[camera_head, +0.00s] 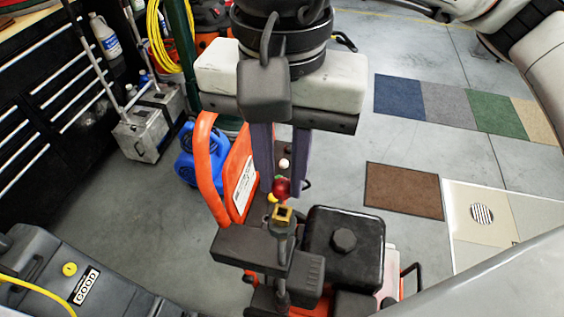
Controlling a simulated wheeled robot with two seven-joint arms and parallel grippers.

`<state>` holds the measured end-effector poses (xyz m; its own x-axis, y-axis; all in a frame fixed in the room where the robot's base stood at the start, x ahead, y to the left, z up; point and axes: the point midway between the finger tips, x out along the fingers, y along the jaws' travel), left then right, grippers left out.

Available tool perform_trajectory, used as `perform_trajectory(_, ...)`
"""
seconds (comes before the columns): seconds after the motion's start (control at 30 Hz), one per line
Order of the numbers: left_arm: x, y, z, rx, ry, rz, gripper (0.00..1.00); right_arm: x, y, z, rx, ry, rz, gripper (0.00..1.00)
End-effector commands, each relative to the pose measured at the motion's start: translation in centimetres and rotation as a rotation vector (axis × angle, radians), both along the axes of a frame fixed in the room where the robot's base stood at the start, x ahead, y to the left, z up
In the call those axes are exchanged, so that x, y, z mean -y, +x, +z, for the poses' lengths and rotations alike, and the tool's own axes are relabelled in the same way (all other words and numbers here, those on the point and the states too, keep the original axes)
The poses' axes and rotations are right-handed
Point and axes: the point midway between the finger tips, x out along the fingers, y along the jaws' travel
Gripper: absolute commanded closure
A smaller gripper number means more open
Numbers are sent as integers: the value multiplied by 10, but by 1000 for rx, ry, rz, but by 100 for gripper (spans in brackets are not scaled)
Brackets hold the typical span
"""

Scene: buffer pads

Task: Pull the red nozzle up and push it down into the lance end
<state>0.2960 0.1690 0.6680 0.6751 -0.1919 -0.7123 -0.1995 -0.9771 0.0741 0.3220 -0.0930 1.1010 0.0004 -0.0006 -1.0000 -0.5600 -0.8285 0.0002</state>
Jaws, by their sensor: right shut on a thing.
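The red nozzle (281,187) shows in the head view between the two purple-grey fingers of my right gripper (283,190). The gripper comes down from the top of the picture and is shut on the red nozzle. The lance end (282,214), a brass-coloured square fitting on an upright grey rod, stands just below the red nozzle in the picture. I cannot tell whether nozzle and lance end touch. My left gripper does not show.
A white nozzle (285,163) and a yellow nozzle (272,198) sit close to the red one. An orange-framed machine (206,165) and a black engine block (343,245) crowd the lance. Coloured floor mats (400,98) lie beyond, with open floor around.

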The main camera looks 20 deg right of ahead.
Motion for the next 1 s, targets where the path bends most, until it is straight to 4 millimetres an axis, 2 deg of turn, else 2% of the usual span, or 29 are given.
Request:
perform_trajectory(0.03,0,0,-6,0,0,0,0,0,0,-8,0,0,0,100)
perform_trajectory(0.2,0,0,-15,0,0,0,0,0,0,-25,0,0,0,100)
perform_trajectory(0.4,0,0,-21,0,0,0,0,0,0,-36,0,1,0,100)
perform_trajectory(1.0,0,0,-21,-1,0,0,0,0,0,-37,1,1,0,100)
